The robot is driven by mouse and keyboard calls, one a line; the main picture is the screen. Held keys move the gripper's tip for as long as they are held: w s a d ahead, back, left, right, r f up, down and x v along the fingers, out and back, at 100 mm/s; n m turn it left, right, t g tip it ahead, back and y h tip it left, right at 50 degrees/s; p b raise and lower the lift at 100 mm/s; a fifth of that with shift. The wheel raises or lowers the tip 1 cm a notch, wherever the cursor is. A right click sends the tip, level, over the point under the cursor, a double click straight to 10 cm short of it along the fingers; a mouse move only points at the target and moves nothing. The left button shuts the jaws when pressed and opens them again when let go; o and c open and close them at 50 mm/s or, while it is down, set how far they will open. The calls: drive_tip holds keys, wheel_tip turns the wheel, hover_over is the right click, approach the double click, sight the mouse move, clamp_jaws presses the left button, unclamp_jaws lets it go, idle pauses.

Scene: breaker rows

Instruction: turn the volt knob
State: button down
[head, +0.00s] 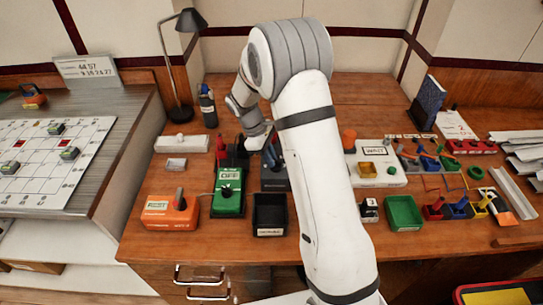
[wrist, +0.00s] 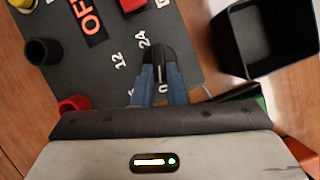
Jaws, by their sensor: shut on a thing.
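The volt knob (wrist: 157,52) is dark and stands on a dark grey panel (wrist: 75,75) marked 12, 24 and 0. In the wrist view my gripper (wrist: 159,76) has its two blue-grey fingers closed on the knob's sides. The fingers hide part of the knob and some of the scale. In the head view the dark unit (head: 275,181) is partly hidden behind my arm, and the knob cannot be made out there.
An open black bin (head: 269,229) stands in front of the unit. A green meter (head: 228,203) and an orange box (head: 170,218) stand to its left.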

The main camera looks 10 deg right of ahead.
drive_tip(key=shift+s+f+n, duration=0.1)
drive_tip(key=shift+s+n, duration=0.05)
drive_tip(key=shift+n, duration=0.35)
drive_tip(key=c, duration=1.5)
unclamp_jaws()
drive_tip(key=shift+o, duration=0.2)
drive_tip(key=shift+r, duration=0.2)
drive_tip(key=v, duration=0.7)
drive_tip(key=shift+a+r, duration=0.15)
drive_tip(key=shift+r, duration=0.1)
